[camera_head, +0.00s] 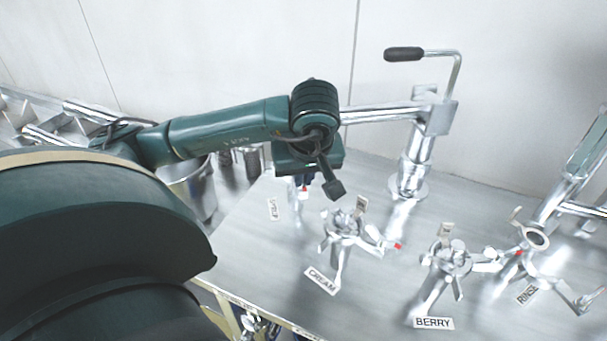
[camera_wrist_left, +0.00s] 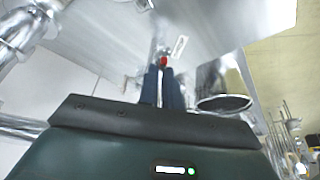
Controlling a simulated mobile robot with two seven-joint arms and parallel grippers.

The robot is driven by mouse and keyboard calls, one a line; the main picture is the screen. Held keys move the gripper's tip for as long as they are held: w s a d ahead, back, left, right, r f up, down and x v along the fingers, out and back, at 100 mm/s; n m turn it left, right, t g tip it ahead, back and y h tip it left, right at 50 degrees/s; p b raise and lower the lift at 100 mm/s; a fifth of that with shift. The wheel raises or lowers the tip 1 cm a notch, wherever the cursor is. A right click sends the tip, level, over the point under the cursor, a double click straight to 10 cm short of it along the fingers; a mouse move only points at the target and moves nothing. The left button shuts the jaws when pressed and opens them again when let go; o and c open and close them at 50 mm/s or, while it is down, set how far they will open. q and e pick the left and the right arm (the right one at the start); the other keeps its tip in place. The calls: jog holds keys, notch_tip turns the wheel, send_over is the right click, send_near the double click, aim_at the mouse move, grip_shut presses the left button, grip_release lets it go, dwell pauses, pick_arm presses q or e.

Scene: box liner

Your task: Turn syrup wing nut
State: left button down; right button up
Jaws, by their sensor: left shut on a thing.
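The SYRUP label (camera_head: 273,208) lies on the metal table, left of the other stations. My left gripper (camera_head: 304,184) points down beside this label, and its wrist covers most of the syrup fitting. A red tip of the syrup wing nut (camera_head: 304,193) shows at the fingers. In the left wrist view the two dark fingers (camera_wrist_left: 161,86) are close together and shut on the wing nut, whose red end (camera_wrist_left: 163,61) shows at their tips. The rest of the wing nut is hidden. My right gripper is not in view.
The CREAM (camera_head: 321,281), BERRY (camera_head: 433,323) and RINSE (camera_head: 528,292) labels mark similar metal fittings to the right. A post with a black-handled crank (camera_head: 404,54) stands behind. A metal pot (camera_head: 190,186) stands left of the table, partly behind my arm.

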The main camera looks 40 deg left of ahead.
pick_arm(q)
jog(key=n+g+p, duration=0.1)
jog(key=n+g, duration=0.1)
jog(key=n, duration=0.3)
jog(key=w+n+g+p, duration=0.1)
jog(key=n, duration=0.4)
jog(key=w+n+g+p, duration=0.1)
jog(key=n+g+p, duration=0.1)
jog(key=n, duration=0.3)
jog(key=shift+w+n+g, duration=0.15)
jog(key=shift+n+g, duration=0.15)
dwell(0.7)
jog(key=c, duration=1.6)
grip_release()
jog(key=shift+a, duration=0.1)
